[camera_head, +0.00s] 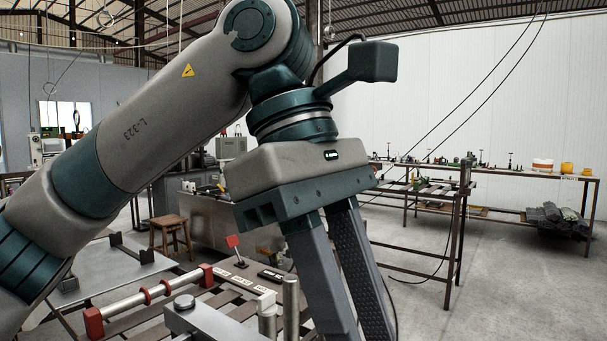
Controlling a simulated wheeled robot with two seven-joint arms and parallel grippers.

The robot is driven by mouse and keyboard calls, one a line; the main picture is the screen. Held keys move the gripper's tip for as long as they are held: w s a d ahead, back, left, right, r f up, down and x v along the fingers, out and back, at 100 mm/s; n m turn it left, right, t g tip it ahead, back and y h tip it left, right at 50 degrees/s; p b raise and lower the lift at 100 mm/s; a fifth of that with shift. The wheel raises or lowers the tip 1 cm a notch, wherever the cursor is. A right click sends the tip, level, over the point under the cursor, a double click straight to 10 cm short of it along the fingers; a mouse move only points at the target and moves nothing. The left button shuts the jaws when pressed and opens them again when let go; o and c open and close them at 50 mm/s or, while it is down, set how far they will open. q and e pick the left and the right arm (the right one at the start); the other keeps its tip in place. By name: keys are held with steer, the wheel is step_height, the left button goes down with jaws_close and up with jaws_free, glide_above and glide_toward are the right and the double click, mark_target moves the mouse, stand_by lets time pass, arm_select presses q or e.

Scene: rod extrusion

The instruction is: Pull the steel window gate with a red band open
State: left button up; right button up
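My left gripper (357,325) hangs from the arm that crosses from the left. Its two grey fingers point down with a gap between them, and the patterned inner face of one shows. I see nothing held, but the tips reach the bottom edge. No part is clearly the window gate with a red band. A steel rail (150,294) with red end blocks and red rings lies at lower left. A steel frame (215,322) with upright posts stands at the bottom, left of the fingers and partly cut off. My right gripper is out of view.
A wooden stool (171,224) stands further back. Brown metal tables (455,205) with small parts stand at right. The floor (500,290) at lower right is clear.

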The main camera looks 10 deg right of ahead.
arm_select(q)
steer(key=v, duration=1.4)
steer(key=shift+p, duration=0.45)
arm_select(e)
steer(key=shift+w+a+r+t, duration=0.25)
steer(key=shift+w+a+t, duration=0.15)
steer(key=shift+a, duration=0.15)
arm_select(q)
steer(key=shift+s, duration=0.1)
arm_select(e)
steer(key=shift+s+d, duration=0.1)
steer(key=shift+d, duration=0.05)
